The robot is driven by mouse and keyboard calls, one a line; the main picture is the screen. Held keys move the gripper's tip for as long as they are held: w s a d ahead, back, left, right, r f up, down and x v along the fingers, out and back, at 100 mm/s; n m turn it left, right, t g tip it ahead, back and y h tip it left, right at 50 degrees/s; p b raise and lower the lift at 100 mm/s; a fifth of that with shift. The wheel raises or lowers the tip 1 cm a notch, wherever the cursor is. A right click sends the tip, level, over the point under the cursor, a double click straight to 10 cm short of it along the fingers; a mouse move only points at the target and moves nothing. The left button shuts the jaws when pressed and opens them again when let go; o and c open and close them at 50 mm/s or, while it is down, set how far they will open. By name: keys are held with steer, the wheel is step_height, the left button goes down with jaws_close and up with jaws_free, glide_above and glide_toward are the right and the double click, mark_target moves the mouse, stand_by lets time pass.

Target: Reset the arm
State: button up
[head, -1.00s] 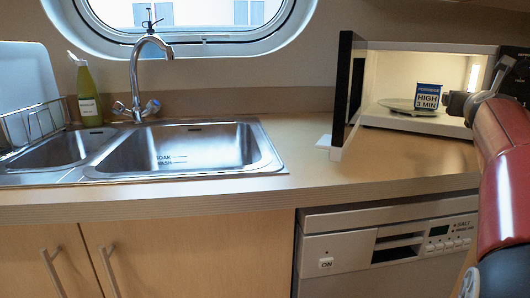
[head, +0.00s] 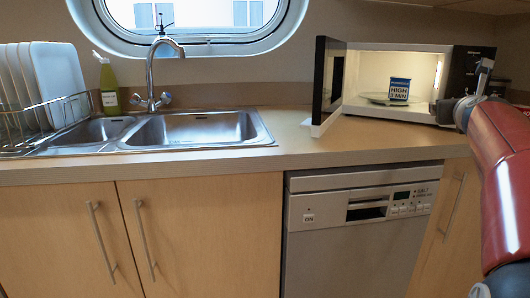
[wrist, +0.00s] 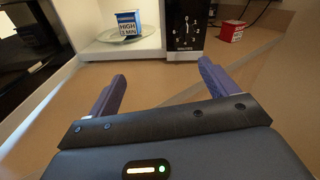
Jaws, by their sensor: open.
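My gripper (wrist: 162,72) is open and empty in the wrist view, its two purple fingers pointing toward the microwave front over the bare counter. In the head view my red arm comes in from the right edge, its end in front of the microwave's right side; the fingers are hard to make out there. The microwave (head: 385,110) stands open, its dark door (head: 328,75) swung out to the left. A blue and white box marked "HIGH 3 MIN" (head: 399,89) stands on its turntable; the box also shows in the wrist view (wrist: 127,25), apart from my fingers.
A red box (wrist: 231,31) stands on the counter right of the microwave. The sink (head: 195,128), a green bottle (head: 109,88) and a rack with white plates (head: 57,75) are to the left. A dishwasher (head: 350,230) is below. The counter (wrist: 190,115) beneath my fingers is clear.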

steer(key=s+a+f+n+g+y, duration=0.1)
steer(key=s+a+f+n+y, duration=0.3)
steer(key=a+f+n, duration=0.5)
steer(key=s+a+f+n+g+y, duration=0.2)
steer(key=s+a+f+n+y, duration=0.25)
steer(key=a+n, duration=0.75)
steer(key=s+a+f+n+g, duration=0.3)
steer(key=s+a+f+n, duration=0.2)
steer(key=s+f+n, duration=0.4)
steer(key=s+a+f+n+g, duration=0.3)
steer(key=s+a+f+n, duration=0.3)
steer(key=s+f+n, duration=0.3)
steer(key=shift+s+a+f+n, duration=0.15)
steer(key=shift+a+f+n, duration=0.1)
steer(key=shift+f+n, duration=0.25)
steer(key=shift+r, duration=0.1)
steer(key=shift+c, duration=0.2)
